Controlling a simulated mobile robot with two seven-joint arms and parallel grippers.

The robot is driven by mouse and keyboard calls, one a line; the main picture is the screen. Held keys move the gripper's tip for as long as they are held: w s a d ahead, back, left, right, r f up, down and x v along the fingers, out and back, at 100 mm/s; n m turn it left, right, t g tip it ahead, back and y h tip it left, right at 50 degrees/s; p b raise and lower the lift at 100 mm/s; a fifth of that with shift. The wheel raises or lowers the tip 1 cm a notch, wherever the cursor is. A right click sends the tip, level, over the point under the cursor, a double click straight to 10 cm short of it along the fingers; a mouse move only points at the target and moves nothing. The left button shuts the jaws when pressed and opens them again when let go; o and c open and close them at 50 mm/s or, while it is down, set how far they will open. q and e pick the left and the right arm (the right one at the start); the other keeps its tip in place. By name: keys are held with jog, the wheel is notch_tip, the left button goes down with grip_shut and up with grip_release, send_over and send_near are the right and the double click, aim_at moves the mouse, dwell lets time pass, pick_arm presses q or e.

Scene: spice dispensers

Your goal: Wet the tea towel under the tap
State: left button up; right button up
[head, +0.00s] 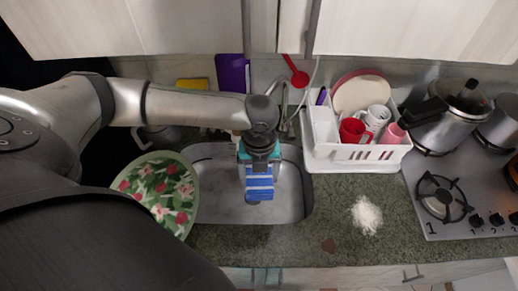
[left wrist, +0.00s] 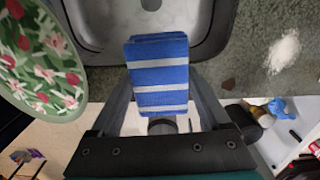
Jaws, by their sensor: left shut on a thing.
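The tea towel (head: 259,184) is a folded blue cloth with white stripes. My left gripper (head: 259,163) is shut on it and holds it over the steel sink (head: 217,207). In the left wrist view the towel (left wrist: 158,72) sits between the two fingers, with the sink basin (left wrist: 95,22) beyond it. The tap (head: 285,108) stands behind the sink, partly hidden by my left wrist. The towel is in front of the tap. I cannot make out any running water. My right gripper is not in view.
A green floral plate (head: 160,195) is left of the sink. A white dish rack (head: 350,152) with cups and plates stands right of it. A white granular heap (head: 367,215) lies on the counter (head: 338,200). The stove (head: 455,195) with pots is at far right.

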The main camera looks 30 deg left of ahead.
pick_arm(q)
jog(key=shift+w+a+f+b, duration=0.25)
jog(key=shift+w+a+b, duration=0.15)
jog(key=shift+w+b, duration=0.15)
jog(key=shift+w+a+f+b, duration=0.25)
jog(key=shift+w+a+b, duration=0.15)
jog(key=shift+w, duration=0.25)
jog(key=w+a+f+b, duration=0.1)
jog(key=w+a+b, duration=0.3)
jog(key=w, duration=0.2)
jog(key=shift+w, duration=0.3)
jog(key=s+d+p, duration=0.1)
jog(key=s+p, duration=0.1)
jog(key=s+d+p, duration=0.1)
jog(key=s+p, duration=0.1)
jog(key=s+d+p, duration=0.1)
jog(key=s+p, duration=0.1)
jog(key=shift+d, duration=0.4)
jog(key=shift+s+d+p, duration=0.25)
jog(key=shift+s+p, duration=0.05)
jog(key=shift+s, duration=0.15)
